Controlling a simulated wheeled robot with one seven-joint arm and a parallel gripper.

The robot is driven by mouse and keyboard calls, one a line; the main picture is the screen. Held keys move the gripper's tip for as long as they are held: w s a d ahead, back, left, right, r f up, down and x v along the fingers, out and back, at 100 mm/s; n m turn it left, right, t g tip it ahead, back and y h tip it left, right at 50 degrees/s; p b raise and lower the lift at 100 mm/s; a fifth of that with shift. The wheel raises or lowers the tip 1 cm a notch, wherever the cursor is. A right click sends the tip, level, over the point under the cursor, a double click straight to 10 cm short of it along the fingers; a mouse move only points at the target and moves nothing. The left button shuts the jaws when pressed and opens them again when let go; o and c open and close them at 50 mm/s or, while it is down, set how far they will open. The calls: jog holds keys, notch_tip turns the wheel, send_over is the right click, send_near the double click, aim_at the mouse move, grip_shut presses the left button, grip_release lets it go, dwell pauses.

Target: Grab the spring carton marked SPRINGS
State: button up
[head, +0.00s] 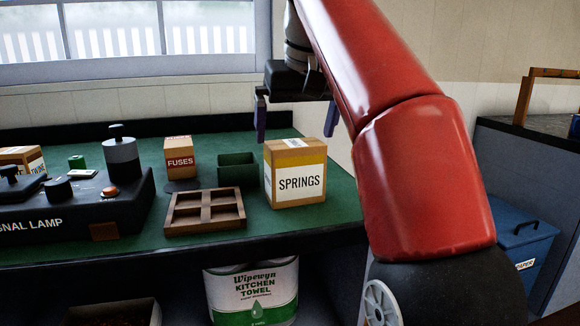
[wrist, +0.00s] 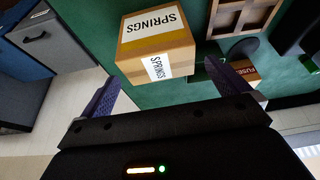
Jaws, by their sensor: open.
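The spring carton (head: 295,172) is a tan box with a white SPRINGS label. It stands upright on the green bench top, near the front right. It also shows in the wrist view (wrist: 154,48), between and beyond my fingers, with labels on two faces. My gripper (head: 296,122) is open and empty, its purple fingers apart. In the head view it hangs above and behind the carton, with the left finger over the bench. In the wrist view my gripper (wrist: 166,92) shows a finger on each side, apart from the carton.
A brown divided tray (head: 205,228) lies left of the carton, with a green open box (head: 238,170) behind it. A FUSES carton (head: 180,158) stands farther left, near the black signal lamp panel (head: 70,205). A blue bin (head: 522,250) is at the right.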

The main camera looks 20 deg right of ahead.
aim_at(293, 157)
jog(key=b+x, duration=0.2)
jog(key=x, duration=0.5)
jog(key=shift+d+f, duration=0.15)
jog(key=shift+f, duration=0.05)
jog(key=shift+r, duration=0.1)
jog(key=c, duration=0.8)
